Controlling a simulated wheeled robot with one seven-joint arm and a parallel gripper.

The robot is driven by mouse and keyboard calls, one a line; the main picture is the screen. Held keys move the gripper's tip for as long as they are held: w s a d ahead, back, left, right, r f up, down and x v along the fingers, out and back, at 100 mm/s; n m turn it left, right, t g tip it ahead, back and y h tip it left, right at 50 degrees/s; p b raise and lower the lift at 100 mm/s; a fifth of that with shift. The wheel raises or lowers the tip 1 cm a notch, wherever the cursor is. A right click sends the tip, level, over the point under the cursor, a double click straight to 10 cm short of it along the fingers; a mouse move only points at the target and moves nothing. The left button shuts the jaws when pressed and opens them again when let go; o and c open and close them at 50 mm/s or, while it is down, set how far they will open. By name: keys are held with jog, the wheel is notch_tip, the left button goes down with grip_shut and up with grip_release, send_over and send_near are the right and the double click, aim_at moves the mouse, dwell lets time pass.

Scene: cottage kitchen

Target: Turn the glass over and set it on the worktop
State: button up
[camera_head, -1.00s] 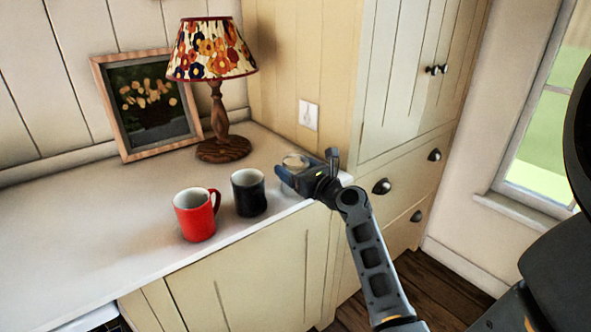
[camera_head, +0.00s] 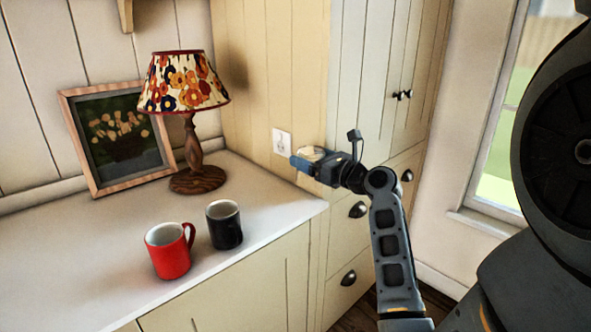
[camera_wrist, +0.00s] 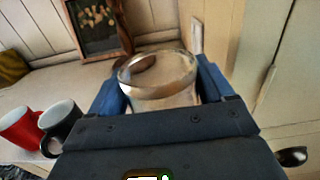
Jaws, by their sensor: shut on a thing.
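My gripper (camera_head: 312,163) is raised above the right end of the worktop (camera_head: 285,205), near the wall socket. It is shut on a clear glass (camera_wrist: 158,76), which sits between the two blue fingers in the wrist view. In the head view only the glass's round top end (camera_head: 318,153) shows above the fingers. A round rim or edge faces up towards the wrist camera; I cannot tell surely whether it is the mouth or the base. The lower part of the glass is hidden by my gripper.
A red mug (camera_head: 168,252) and a black mug (camera_head: 224,226) stand left of my gripper. A flowered lamp (camera_head: 197,160) and a framed picture (camera_head: 118,140) stand at the back. A tall cupboard (camera_head: 375,90) is close on the right. The worktop's right end looks bare.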

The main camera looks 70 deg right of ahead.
jog(key=shift+s+d+r, duration=0.1)
jog(key=shift+s+r, duration=0.2)
jog(key=shift+s, duration=0.1)
jog(key=s+a+r+p, duration=0.4)
jog(key=s+a+r, duration=0.1)
jog(key=s+a, duration=0.5)
jog(key=shift+s+p, duration=0.3)
jog(key=shift+s, duration=0.9)
jog(key=shift+n+b, duration=1.35)
jog(key=shift+n, duration=2.15)
